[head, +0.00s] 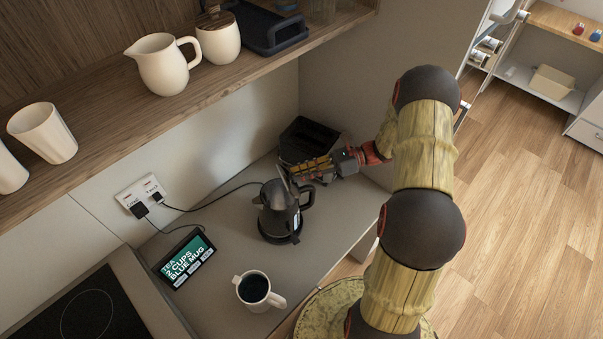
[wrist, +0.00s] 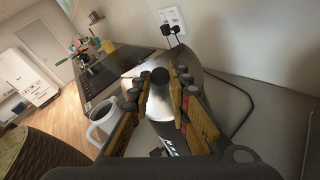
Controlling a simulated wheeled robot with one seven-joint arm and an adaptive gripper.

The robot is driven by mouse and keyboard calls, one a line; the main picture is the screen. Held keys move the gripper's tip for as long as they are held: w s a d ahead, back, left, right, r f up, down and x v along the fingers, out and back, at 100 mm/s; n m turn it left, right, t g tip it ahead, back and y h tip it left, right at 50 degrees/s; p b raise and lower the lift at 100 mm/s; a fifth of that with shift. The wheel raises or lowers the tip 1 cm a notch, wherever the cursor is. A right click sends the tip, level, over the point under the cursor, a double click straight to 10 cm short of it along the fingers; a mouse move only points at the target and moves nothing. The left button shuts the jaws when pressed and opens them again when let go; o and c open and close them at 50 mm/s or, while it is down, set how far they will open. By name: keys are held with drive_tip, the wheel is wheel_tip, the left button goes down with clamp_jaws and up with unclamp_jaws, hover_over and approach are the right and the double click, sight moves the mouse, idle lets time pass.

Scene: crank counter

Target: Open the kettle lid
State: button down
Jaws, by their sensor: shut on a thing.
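The dark kettle (head: 280,212) stands on its round base on the grey counter. A thin grey plate, apparently its lid (head: 284,179), shows tilted up at the top of the kettle, beside my fingertips. My gripper (head: 296,173) reaches in from the right at the kettle's top, with its yellow fingers closed in on the lid. In the wrist view my gripper (wrist: 163,95) has its fingers on both sides of a shiny metal surface with a dark round knob (wrist: 160,75). The fingers hide part of the lid, so the exact contact is hard to see.
A white mug (head: 255,291) with dark liquid stands in front of the kettle. A small display (head: 187,259) lies to its left. A black box-shaped thing (head: 308,139) is behind my gripper. A cord runs to the wall socket (head: 141,194). A wooden shelf (head: 110,125) overhangs the counter.

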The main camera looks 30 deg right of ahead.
drive_tip(key=shift+s+f, duration=0.1)
drive_tip(key=shift+f, duration=0.2)
drive_tip(key=c, duration=2.1)
unclamp_jaws()
drive_tip(key=o, duration=0.5)
drive_tip(key=shift+r, duration=0.15)
drive_tip(key=shift+c, duration=0.2)
drive_tip(key=shift+w, duration=0.2)
drive_tip(key=v, duration=0.7)
drive_tip(key=shift+d, duration=0.3)
drive_tip(key=shift+s, duration=0.1)
